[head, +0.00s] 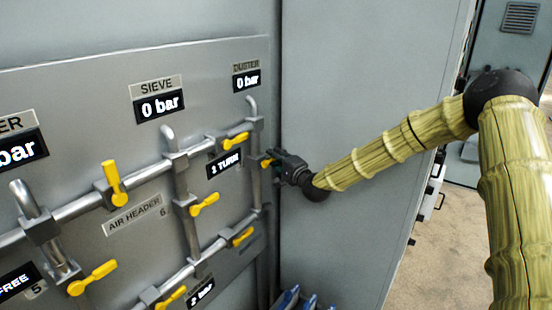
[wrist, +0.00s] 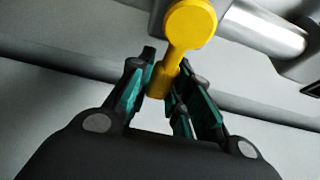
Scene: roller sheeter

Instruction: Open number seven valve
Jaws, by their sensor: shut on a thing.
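My gripper (head: 277,163) is at the right end of the pipe panel, shut on a yellow valve handle (head: 266,162) on the rightmost vertical pipe. In the wrist view the yellow handle (wrist: 178,48) runs down from its round hub, its lower end between the green-lined fingers of my gripper (wrist: 168,75). The pipe below the "DUSTER" plate carries this valve. No number seven shows legibly beside it; the fingers and dark gripper body hide part of the valve in the head view.
Other yellow handles sit on the panel: upper right (head: 236,139), centre (head: 205,204), left (head: 115,183) and lower right (head: 243,237). Displays include "DUSTER" 0 bar (head: 247,82) and "1 TURN" (head: 224,164). A plain grey cabinet side (head: 360,95) stands right of the panel.

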